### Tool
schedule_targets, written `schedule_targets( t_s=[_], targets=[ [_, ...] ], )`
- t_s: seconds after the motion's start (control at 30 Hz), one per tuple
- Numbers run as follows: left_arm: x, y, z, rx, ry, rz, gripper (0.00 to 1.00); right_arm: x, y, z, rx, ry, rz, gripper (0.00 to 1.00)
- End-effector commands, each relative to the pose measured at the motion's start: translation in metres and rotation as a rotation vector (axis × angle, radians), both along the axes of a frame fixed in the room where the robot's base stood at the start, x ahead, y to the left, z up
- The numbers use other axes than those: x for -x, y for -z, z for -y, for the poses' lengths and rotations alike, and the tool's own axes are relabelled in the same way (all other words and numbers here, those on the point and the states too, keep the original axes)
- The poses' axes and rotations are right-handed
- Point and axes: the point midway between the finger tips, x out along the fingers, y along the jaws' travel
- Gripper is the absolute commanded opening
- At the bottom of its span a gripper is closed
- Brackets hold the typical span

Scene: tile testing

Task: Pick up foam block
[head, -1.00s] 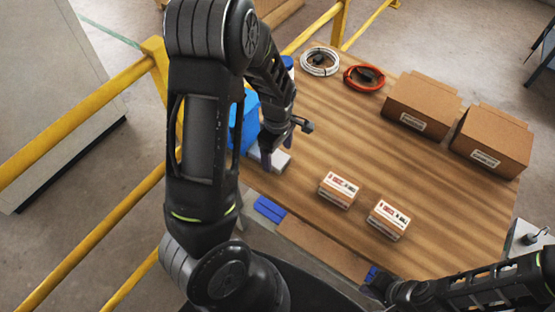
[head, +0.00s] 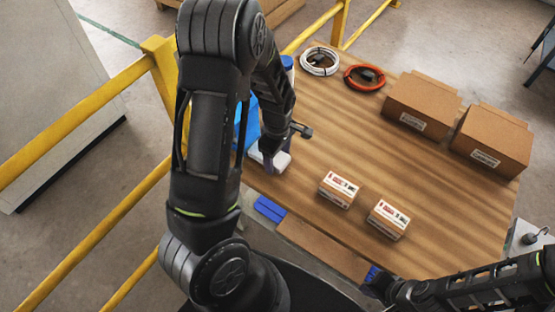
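A pale grey-white block (head: 282,161), which looks like the foam block, lies at the left edge of the wooden table. My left gripper (head: 268,158) reaches down over it from above, with its fingers at the block. At least one finger shows against the block's near side. My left arm hides part of the block and gripper, so I cannot tell whether the fingers are closed on it. My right gripper (head: 373,284) is low at the table's front edge, far from the block. Its fingers are too small and dark to read.
Two small labelled boxes (head: 338,189) (head: 388,219) stand on the table (head: 360,140). Two larger cartons (head: 421,103) (head: 490,140) stand at the right. A white cable coil (head: 319,62) and a red one (head: 365,77) lie at the back. A blue container (head: 248,125) is behind my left arm.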

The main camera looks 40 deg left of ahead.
Motion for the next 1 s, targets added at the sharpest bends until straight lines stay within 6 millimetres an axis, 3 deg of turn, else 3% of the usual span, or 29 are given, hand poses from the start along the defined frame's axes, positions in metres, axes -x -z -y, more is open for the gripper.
schedule_targets(
  t_s=[0.6, 0.87, 1.0],
  targets=[
    [0.000, 0.000, 0.000, 0.000, 0.000, 0.000, 0.16, 0.000, 0.000, 0.000, 0.000, 0.000, 0.000, 0.00],
    [0.000, -0.002, 0.000, 0.000, 0.000, 0.001, 0.16, 0.000, 0.000, 0.000, 0.000, 0.000, 0.000, 0.00],
    [-0.001, -0.014, 0.000, -0.001, 0.000, 0.004, 0.16, 0.000, 0.000, 0.000, 0.000, 0.000, 0.000, 0.00]
  ],
)
